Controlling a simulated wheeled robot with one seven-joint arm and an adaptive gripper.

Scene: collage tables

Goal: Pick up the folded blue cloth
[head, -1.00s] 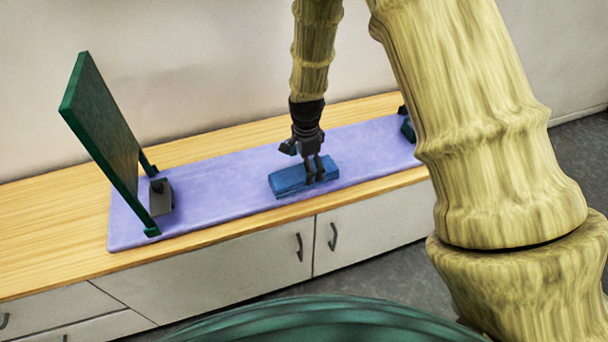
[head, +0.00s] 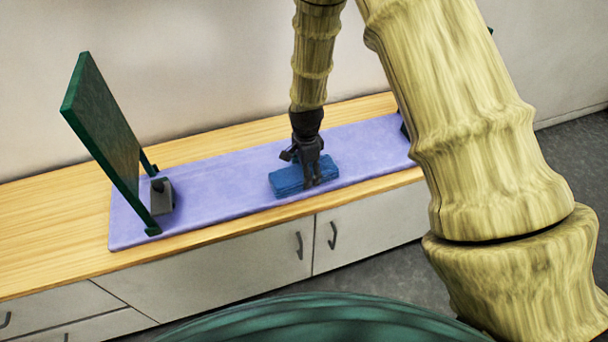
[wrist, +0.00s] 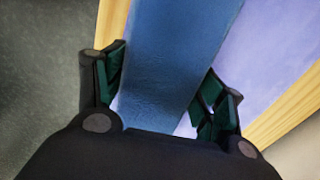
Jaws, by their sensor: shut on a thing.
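The folded blue cloth (head: 288,181) lies on the purple mat (head: 230,192), near the front edge of the counter. It fills the middle of the wrist view as a flat blue strip (wrist: 175,60). My gripper (head: 312,180) points down at the cloth's right half and is shut on it. In the wrist view its two green-padded fingers (wrist: 162,98) stand on either side of the cloth. The left pad is against the cloth's edge. The fingertips partly hide the cloth in the head view.
A dark green upright panel (head: 103,130) on feet stands at the mat's left end, with a small grey object (head: 162,195) beside it. A dark item at the mat's right end is mostly hidden behind my arm. The wooden counter (head: 50,240) is clear at left.

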